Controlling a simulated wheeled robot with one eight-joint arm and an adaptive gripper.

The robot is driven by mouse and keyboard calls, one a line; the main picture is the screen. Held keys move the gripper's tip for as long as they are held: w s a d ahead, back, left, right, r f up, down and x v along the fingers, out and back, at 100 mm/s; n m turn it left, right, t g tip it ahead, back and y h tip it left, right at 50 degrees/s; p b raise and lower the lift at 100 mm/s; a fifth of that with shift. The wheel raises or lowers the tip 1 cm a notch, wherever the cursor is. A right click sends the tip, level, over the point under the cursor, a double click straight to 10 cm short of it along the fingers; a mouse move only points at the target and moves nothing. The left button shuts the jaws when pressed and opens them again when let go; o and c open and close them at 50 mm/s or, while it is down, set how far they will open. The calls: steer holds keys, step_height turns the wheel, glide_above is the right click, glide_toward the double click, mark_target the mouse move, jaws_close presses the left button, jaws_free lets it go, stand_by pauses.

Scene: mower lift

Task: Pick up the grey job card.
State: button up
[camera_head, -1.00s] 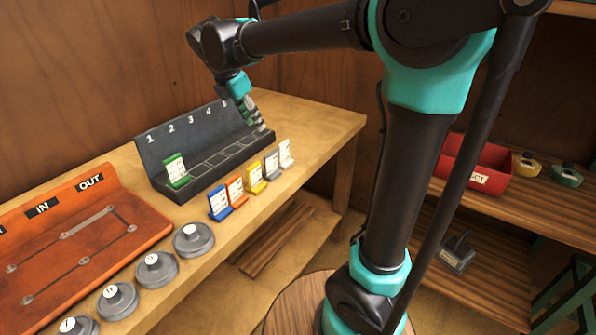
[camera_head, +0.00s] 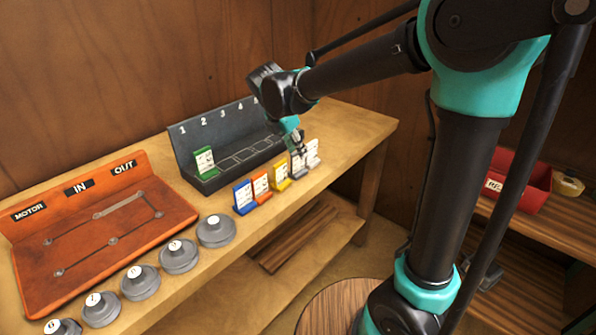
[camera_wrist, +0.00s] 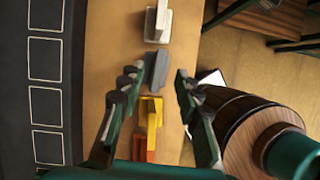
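The grey job card (camera_head: 298,166) stands in the row of cards near the front edge of the bench, between the yellow card (camera_head: 281,174) and the white card (camera_head: 312,155). My gripper (camera_head: 297,145) is over it and partly hides its top. In the wrist view the grey card (camera_wrist: 157,66) appears between the two spread fingertips of my gripper (camera_wrist: 157,77). Gaps show on both sides, so the gripper is open and empty. I cannot tell how far the fingertips are above the card.
Blue (camera_head: 243,198) and orange (camera_head: 261,187) cards stand left of the yellow one. A black numbered rack (camera_head: 212,185) behind holds a green card (camera_head: 204,161). An orange board (camera_head: 105,235) and several grey round weights (camera_head: 216,231) lie left. A red bin (camera_head: 530,185) is on the right shelf.

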mark_target(303, 166)
steer(key=shift+w+x, duration=0.1)
steer(key=shift+x, duration=1.5)
steer(key=shift+w+x, duration=0.15)
steer(key=shift+x, duration=1.45)
steer(key=shift+c, duration=0.5)
jaws_close()
